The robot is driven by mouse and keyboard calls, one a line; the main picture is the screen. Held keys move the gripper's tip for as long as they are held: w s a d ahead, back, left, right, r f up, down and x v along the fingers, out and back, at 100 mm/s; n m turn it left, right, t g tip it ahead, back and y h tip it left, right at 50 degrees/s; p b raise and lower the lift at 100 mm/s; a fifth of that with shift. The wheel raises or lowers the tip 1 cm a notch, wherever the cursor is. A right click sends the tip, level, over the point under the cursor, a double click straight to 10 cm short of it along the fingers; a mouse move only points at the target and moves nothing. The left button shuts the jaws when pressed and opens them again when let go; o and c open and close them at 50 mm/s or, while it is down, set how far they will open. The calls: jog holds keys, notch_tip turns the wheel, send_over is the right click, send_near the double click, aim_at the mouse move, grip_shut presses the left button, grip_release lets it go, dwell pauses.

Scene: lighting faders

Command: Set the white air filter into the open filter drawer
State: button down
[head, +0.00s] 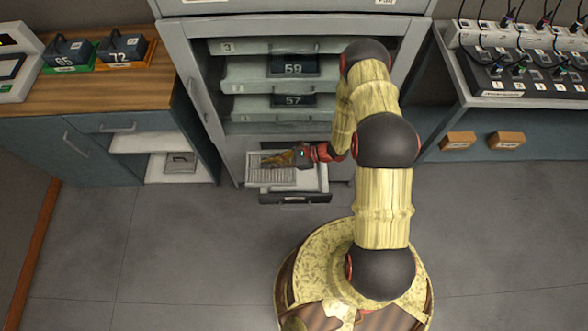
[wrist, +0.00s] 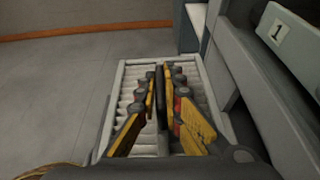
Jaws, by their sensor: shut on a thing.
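The white air filter (head: 270,175) is a flat pleated panel with a pale frame. My gripper (head: 268,160) is shut on it. In the wrist view, the yellow fingers (wrist: 160,100) close on a dark upright strip at the middle of the filter (wrist: 132,78). The open filter drawer (head: 312,184) sticks out low at the cabinet's front, with a dark front edge. The filter overlaps the drawer's left part in the head view, and its left edge lies past the drawer's left side. I cannot tell its height above the drawer.
The grey cabinet (head: 180,60) stands behind, with numbered shelves holding dark units such as 69 (head: 292,65). A wooden-topped counter (head: 110,92) is at left, and a bench with a black power panel (head: 520,75) at right. The floor (head: 130,250) in front is clear.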

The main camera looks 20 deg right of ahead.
jog(key=d+f+b, duration=0.1)
jog(key=d+f, duration=0.1)
jog(key=d, duration=0.1)
jog(key=d+f+b, duration=0.1)
jog(key=d+f, duration=0.2)
jog(key=d+f+b, duration=0.1)
jog(key=d+f, duration=0.1)
jog(key=d, duration=0.1)
jog(key=shift+w+d+f, duration=0.1)
jog(key=shift+f, duration=0.1)
jog(key=shift+d+f, duration=0.2)
jog(key=shift+f, duration=0.1)
jog(key=shift+d+f+b, duration=0.15)
jog(key=shift+f+b, duration=0.85)
jog(key=shift+f, duration=0.6)
jog(key=shift+f, duration=0.1)
jog(key=c, duration=2.4)
grip_release()
jog(key=o, duration=0.4)
jog(key=shift+o, duration=0.2)
